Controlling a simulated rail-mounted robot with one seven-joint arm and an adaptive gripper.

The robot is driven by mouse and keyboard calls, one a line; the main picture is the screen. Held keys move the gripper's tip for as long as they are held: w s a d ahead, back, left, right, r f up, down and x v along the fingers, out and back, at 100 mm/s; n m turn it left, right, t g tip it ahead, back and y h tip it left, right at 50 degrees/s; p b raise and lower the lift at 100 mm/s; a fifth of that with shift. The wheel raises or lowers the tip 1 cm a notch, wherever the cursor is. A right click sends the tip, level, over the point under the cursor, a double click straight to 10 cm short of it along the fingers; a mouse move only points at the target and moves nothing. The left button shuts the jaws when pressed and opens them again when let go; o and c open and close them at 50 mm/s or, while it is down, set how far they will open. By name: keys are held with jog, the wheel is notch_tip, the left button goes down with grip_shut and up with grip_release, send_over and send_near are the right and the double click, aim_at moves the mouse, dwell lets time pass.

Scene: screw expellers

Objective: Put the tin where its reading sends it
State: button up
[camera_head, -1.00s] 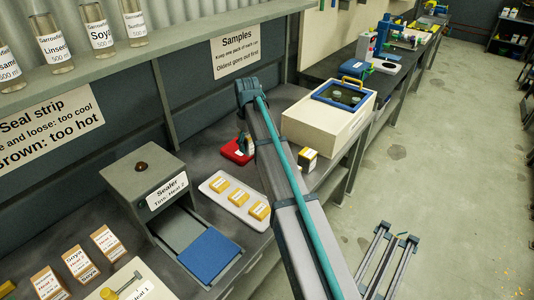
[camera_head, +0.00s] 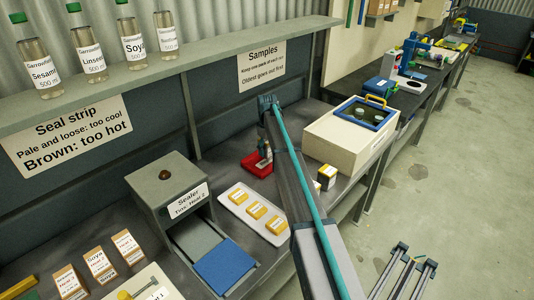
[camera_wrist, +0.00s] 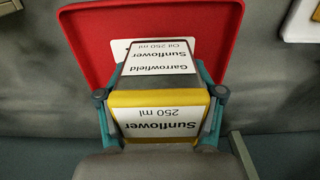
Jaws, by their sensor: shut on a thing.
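A tin (camera_wrist: 158,97) labelled Garrowfield Sunflower Oil 250 ml, with a yellow band, is between the fingers of my gripper (camera_wrist: 160,92) in the wrist view. The gripper is shut on it, one finger on each side. A red tray (camera_wrist: 85,38) lies beyond the tin, with part of a white card visible on it. Whether the tin touches the tray I cannot tell. In the head view my gripper (camera_head: 264,158) is at the red tray (camera_head: 251,168), and my arm hides part of this area. The sealer (camera_head: 160,190), marked "Tins: Heat 2", stands left.
Several cartons (camera_head: 98,262) stand front left. A shelf with bottles (camera_head: 88,50) overhangs the bench.

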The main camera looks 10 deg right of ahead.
aim_at(267, 153)
jog(key=shift+w+d+f, duration=0.1)
jog(key=shift+w+f, duration=0.5)
jog(key=f+p, duration=0.2)
jog(key=shift+w+f, duration=0.2)
jog(key=shift+f, duration=0.65)
jog(key=shift+f, duration=0.1)
jog(key=o, duration=1.6)
notch_tip(267, 153, up, 12)
jog(key=b, duration=0.3)
jog(key=shift+b, duration=0.3)
